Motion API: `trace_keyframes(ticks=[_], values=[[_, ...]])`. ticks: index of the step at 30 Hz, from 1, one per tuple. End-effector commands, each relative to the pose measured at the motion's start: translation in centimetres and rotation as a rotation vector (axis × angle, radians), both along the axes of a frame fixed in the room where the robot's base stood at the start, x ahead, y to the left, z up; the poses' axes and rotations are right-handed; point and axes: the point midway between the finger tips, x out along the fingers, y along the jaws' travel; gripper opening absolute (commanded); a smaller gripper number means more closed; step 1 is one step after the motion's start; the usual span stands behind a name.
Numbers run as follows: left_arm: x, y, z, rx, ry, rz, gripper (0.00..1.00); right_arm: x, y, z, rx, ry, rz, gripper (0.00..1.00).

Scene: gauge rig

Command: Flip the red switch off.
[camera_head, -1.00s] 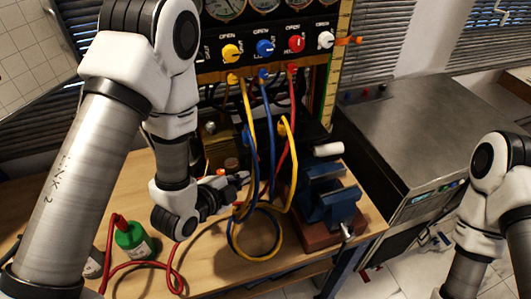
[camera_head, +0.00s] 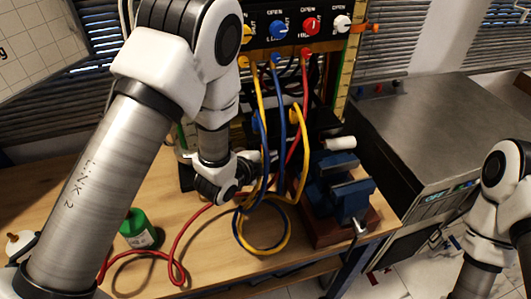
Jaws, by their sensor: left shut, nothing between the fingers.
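A red knob (camera_head: 311,27) sits on the black panel (camera_head: 262,40) between a blue knob and a white knob, under lettering that includes "OPEN". I cannot make out a red switch for certain; the part of the rig behind my left arm and the hoses is hidden. My left gripper (camera_head: 264,160) is low in front of the rig, well below the red knob, pointing right among the hoses. Its fingers are shut and empty, partly covered by the hoses. Of my right arm only links show at the right edge; its gripper is out of view.
Yellow, blue and red hoses (camera_head: 282,120) hang from the panel and loop on the wooden table (camera_head: 205,245). A blue vise (camera_head: 340,190) stands right of them. A green bottle (camera_head: 136,229) stands at the left. A metal cabinet (camera_head: 430,130) is at the right.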

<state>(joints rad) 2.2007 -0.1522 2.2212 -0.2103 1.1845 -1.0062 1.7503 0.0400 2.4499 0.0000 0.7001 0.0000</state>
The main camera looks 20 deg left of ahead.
Motion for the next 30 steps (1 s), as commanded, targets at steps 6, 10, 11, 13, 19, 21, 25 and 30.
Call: trace_keyframes(ticks=[6, 10, 11, 13, 19, 21, 25, 30], values=[[2.2, 1.6, -1.8, -0.002, 0.001, 0.002, 0.00, 0.0, 0.0, 1.1, 0.000, 0.001, 0.000, 0.60], [2.6, 1.9, -2.3, 0.000, 0.001, 0.001, 0.00, 0.0, 0.0, 1.1, 0.000, 0.001, 0.000, 0.60], [2.6, 1.9, -2.3, 0.000, 0.001, 0.001, 0.00, 0.0, 0.0, 1.1, 0.000, 0.001, 0.000, 0.60], [2.6, 1.9, -2.4, 0.000, 0.000, 0.001, 0.00, 0.0, 0.0, 1.1, 0.000, 0.001, 0.000, 0.60], [2.6, 1.9, -2.5, 0.002, -0.002, 0.000, 0.00, 0.0, 0.0, 0.9, 0.000, 0.000, 0.000, 0.60], [2.7, 1.9, -2.9, 0.009, -0.014, 0.000, 0.00, 0.0, 0.0, 0.2, 0.000, 0.000, 0.000, 0.60], [3.0, 2.1, -3.1, 0.039, -0.062, 0.000, 0.00, 0.0, 0.0, -1.2, 0.000, 0.001, 0.000, 0.60], [2.9, 2.1, -2.8, 0.038, -0.059, 0.001, 0.00, 0.0, 0.0, -0.8, 0.000, 0.000, 0.000, 0.60]])
